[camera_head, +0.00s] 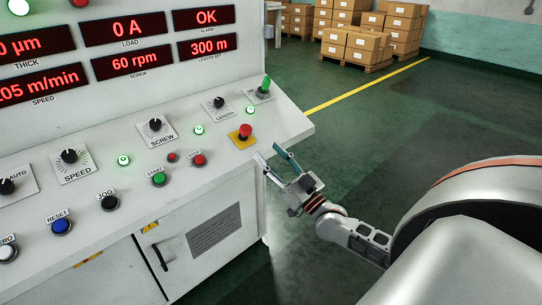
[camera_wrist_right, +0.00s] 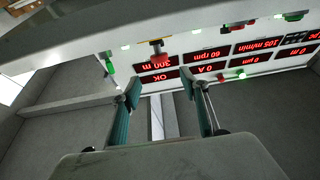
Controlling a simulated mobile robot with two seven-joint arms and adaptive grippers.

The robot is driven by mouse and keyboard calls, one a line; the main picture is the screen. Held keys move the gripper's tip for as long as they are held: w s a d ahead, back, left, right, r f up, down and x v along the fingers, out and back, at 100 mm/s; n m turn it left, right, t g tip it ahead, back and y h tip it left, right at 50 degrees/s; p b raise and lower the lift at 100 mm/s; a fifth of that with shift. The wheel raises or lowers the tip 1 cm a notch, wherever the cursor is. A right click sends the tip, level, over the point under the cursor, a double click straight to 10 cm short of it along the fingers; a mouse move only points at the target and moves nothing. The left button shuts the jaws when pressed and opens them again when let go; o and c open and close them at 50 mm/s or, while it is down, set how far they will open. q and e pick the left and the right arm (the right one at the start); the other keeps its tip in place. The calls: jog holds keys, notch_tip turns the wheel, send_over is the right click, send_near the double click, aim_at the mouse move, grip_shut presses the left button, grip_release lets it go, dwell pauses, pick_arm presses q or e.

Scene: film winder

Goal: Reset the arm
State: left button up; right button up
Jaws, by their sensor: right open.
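My right arm comes in from the right in the head view. My right gripper (camera_head: 271,157) is open and empty, just off the right front edge of the white control panel (camera_head: 105,230). It is a little below and right of the red emergency button (camera_head: 245,131) on its yellow plate, apart from it. In the wrist view the two fingers of my right gripper (camera_wrist_right: 164,92) are spread, with the panel beyond them upside down. The red button (camera_wrist_right: 157,47) shows there above the gap between the fingers. My left gripper is not in view.
The panel carries knobs, a green lever (camera_head: 265,84), a green start button (camera_head: 158,179) and a blue reset button (camera_head: 61,226). Displays above read OK and 0 A. A cabinet handle (camera_head: 159,257) sticks out below. Boxes on pallets (camera_head: 355,45) stand far back. The green floor right of the panel is clear.

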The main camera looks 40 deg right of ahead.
dwell(0.6)
jog(key=s+a+f+n+g, duration=0.1)
jog(key=s+a+f+g, duration=0.3)
jog(key=s+a+f, duration=0.3)
jog(key=s+a+f+n+g, duration=0.1)
jog(key=s+a+f+g, duration=0.3)
jog(key=f, duration=1)
jog(key=s+a+f+n+g+y, duration=0.1)
jog(key=s+a+f+g, duration=0.2)
jog(key=s+a+f, duration=0.8)
jog(key=shift+a+n+g, duration=0.3)
jog(key=shift+a+g, duration=0.1)
jog(key=shift+a, duration=0.45)
